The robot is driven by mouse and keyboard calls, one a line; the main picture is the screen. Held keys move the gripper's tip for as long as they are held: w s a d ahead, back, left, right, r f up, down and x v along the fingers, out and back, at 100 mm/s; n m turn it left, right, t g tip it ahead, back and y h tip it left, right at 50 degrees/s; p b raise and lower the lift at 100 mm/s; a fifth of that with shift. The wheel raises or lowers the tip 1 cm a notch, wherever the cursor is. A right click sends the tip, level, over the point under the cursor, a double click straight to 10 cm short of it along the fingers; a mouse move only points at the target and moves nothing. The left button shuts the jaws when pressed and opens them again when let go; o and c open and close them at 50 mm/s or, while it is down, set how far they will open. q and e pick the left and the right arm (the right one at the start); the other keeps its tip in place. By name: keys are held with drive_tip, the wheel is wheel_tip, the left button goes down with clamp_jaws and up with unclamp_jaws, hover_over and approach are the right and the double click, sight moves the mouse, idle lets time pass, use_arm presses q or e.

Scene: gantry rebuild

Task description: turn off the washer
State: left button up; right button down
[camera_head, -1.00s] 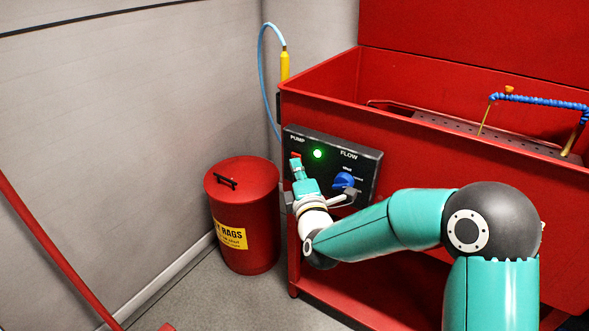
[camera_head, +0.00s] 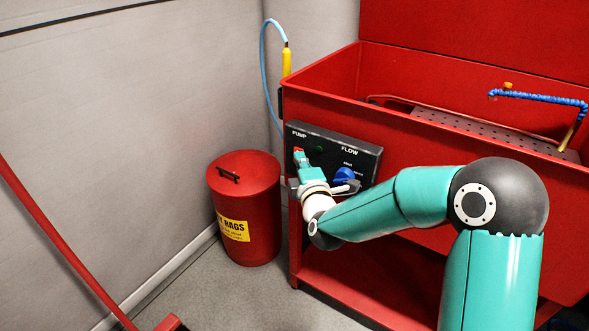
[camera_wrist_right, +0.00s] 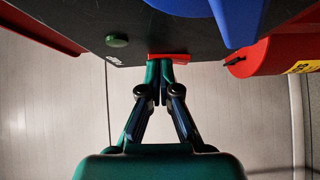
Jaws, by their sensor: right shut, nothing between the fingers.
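The red washer (camera_head: 420,160) is a tub on legs with a black control panel (camera_head: 367,165) on its front. The panel carries a red pump switch (camera_head: 298,150), a dark green lamp (camera_head: 319,150) that is unlit, and a blue flow knob (camera_head: 345,175). My right gripper (camera_head: 301,157) is shut and empty, its fingertips at the red switch. In the right wrist view, the shut fingertips (camera_wrist_right: 160,64) meet the lower edge of the red switch (camera_wrist_right: 170,56); the unlit lamp (camera_wrist_right: 117,40) is beside it. My left gripper is not in view.
A red rag can (camera_head: 245,205) with a yellow label stands on the floor left of the washer. A blue hose with a yellow nozzle (camera_head: 287,62) hangs at the tub's corner. A blue segmented spout (camera_head: 540,98) rises over the tub. A red bar (camera_head: 62,240) crosses the left foreground.

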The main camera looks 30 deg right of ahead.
drive_tip(key=a+v, duration=0.2)
drive_tip(key=v, duration=1)
drive_tip(key=shift+a+p, duration=0.35)
drive_tip(key=shift+a, duration=0.1)
drive_tip(key=shift+r, duration=0.15)
drive_tip(key=s+a+f+m+g+y, duration=0.1)
drive_tip(key=s+f+g+y, duration=0.2)
drive_tip(key=f, duration=1.2)
drive_tip(key=s+a+f+m+g+y, duration=0.15)
drive_tip(key=f+g, duration=0.35)
drive_tip(key=f, duration=1)
drive_tip(key=s+a+f+m+g+y, duration=0.2)
drive_tip(key=s+a+f+m+g, duration=0.35)
drive_tip(key=s+f, duration=0.35)
drive_tip(key=s+a+m+g+y, duration=0.2)
drive_tip(key=s+a+m+g, duration=0.1)
drive_tip(key=s+m, duration=0.45)
wheel_tip(320, 180, up, 25)
drive_tip(key=m+p, duration=0.1)
drive_tip(key=p, duration=2.4)
drive_tip(key=shift+w+f, duration=0.15)
drive_tip(key=shift+f, duration=0.05)
